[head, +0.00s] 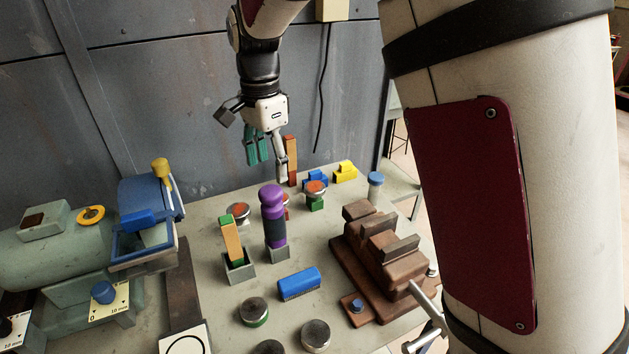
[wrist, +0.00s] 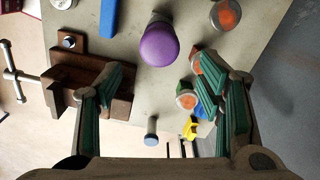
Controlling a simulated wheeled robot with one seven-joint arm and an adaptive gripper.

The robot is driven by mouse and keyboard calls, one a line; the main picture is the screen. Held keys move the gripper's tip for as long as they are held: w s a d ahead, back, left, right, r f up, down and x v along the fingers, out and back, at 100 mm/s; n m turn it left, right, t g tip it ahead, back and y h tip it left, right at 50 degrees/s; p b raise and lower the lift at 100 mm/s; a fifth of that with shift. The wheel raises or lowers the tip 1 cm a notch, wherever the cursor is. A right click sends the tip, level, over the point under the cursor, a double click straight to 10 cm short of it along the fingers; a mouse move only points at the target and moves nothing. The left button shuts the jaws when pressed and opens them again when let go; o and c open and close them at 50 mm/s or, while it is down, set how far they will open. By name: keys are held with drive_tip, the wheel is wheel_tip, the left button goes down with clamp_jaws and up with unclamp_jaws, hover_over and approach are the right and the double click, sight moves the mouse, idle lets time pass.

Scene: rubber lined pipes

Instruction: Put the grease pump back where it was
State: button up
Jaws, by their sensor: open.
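A purple-topped cylinder with a dark middle band (head: 273,215), which looks like the grease pump, stands upright in a small grey square holder (head: 279,255) on the table. In the wrist view its round purple head (wrist: 159,45) shows from above, just beyond the space between my fingertips. My gripper (head: 268,166) is open and empty, with its green-padded fingers pointing down above the back of the table. It is higher than the purple piece and apart from it. The fingers also frame the lower half of the wrist view (wrist: 160,78).
A brown vise (head: 385,250) stands at the right. An orange-and-green block (head: 232,240) stands in another grey holder to the left. A blue brush-like block (head: 299,283) and several round tins lie in front. A grey-green machine (head: 60,250) fills the left. The wall is close behind.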

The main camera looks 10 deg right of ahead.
drive_tip(key=s+d+r+n+t+y, duration=0.1)
drive_tip(key=s+d+r+n, duration=0.2)
drive_tip(key=s+d+r, duration=0.25)
drive_tip(key=s+d+n+t, duration=0.1)
drive_tip(key=s+d+n, duration=0.2)
drive_tip(key=s, duration=0.4)
drive_tip(key=s+d+r+n+t, duration=0.1)
drive_tip(key=s+d+n, duration=0.2)
drive_tip(key=s, duration=0.4)
drive_tip(key=s+d+r+n+t+h, duration=0.1)
drive_tip(key=s+d+n+t, duration=0.1)
drive_tip(key=s, duration=0.6)
drive_tip(key=shift+d+n, duration=0.5)
drive_tip(key=shift+n, duration=0.4)
